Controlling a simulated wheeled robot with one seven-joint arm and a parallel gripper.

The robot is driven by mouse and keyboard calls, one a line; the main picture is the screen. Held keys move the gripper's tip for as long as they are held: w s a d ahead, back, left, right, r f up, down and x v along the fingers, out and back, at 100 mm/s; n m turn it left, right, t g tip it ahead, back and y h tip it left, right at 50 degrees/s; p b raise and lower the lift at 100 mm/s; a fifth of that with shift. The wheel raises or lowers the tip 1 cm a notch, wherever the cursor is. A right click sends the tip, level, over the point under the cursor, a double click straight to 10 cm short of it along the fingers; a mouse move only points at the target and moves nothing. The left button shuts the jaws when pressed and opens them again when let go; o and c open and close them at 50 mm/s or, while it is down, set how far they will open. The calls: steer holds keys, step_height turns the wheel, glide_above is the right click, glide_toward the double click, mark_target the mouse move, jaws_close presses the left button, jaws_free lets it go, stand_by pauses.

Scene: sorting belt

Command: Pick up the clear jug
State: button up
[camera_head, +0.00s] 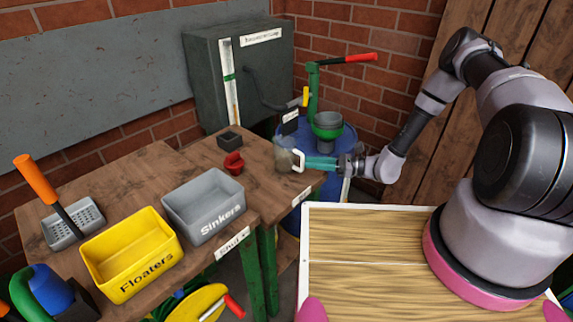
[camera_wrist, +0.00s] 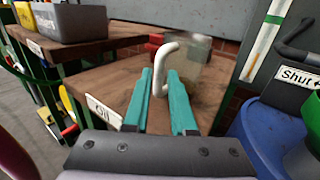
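The clear jug (camera_head: 284,158) stands at the right end of the wooden table, its white handle (camera_head: 298,160) facing my gripper. My gripper (camera_head: 307,162) reaches in from the right with its teal fingers close to the handle. In the wrist view the see-through jug body (camera_wrist: 202,68) lies beyond the fingertips. The white handle (camera_wrist: 160,68) shows between the two fingers of my gripper (camera_wrist: 160,76), which are apart. The view does not show clearly whether either finger touches the handle.
A red object (camera_head: 233,163) and a small dark box (camera_head: 230,142) sit left of the jug. The grey Sinkers bin (camera_head: 205,207) and yellow Floaters bin (camera_head: 130,262) stand nearer. A blue drum (camera_head: 316,137) with a green press (camera_head: 313,90) stands behind my gripper.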

mark_target(302, 170)
steer(key=shift+w+a, duration=0.1)
steer(key=shift+a, duration=1.8)
jaws_close()
